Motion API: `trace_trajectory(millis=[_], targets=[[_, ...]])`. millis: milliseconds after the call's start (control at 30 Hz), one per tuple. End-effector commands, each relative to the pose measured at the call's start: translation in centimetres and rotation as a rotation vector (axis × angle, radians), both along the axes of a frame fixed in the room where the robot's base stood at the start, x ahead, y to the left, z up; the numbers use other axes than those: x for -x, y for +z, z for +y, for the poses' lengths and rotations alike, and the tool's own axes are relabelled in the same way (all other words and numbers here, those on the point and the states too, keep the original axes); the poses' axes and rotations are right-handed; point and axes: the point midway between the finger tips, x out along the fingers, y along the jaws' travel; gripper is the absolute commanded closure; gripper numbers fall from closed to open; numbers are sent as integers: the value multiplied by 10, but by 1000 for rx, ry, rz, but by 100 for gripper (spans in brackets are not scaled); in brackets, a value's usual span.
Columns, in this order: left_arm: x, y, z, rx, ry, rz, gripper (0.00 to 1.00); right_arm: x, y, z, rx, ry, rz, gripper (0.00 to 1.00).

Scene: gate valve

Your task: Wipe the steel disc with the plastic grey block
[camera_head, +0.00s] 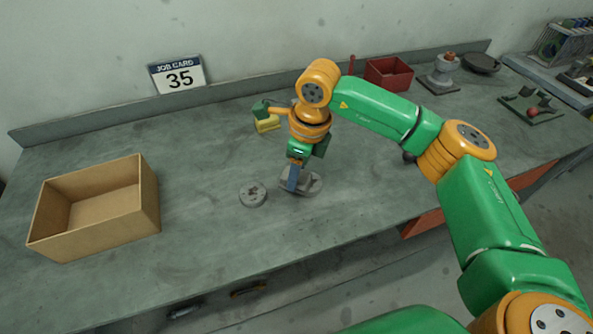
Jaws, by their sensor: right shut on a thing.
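My right gripper (293,184) reaches down to the bench and is shut on a grey block (307,179). The block is low, over a pale grey round piece (312,191) that it partly hides; whether they touch is hard to tell. To the left lies a separate round grey piece (252,194) with dark marks on top, flat on the bench and apart from the gripper. Which round piece is the steel disc is not clear at this size. My left gripper is not in view.
An open cardboard box (97,206) stands on the bench (200,235) at left. A yellow and green item (266,118) sits behind my gripper. A red bin (389,74) and a grey fitting (444,75) stand at the back right. The bench between box and round pieces is clear.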

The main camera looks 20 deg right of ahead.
Motion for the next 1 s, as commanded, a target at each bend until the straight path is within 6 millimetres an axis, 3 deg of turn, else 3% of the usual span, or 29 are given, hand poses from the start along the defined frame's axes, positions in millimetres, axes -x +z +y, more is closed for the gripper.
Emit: trace_trajectory(millis=[33, 600, 1000], targets=[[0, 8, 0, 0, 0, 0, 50, -1, 17, 0, -2, 1, -6, 95], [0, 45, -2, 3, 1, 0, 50, 1, 69, -4, 0, 2, -2, 95], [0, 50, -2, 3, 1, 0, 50, 1, 77, -5, -1, 3, -1, 95]])
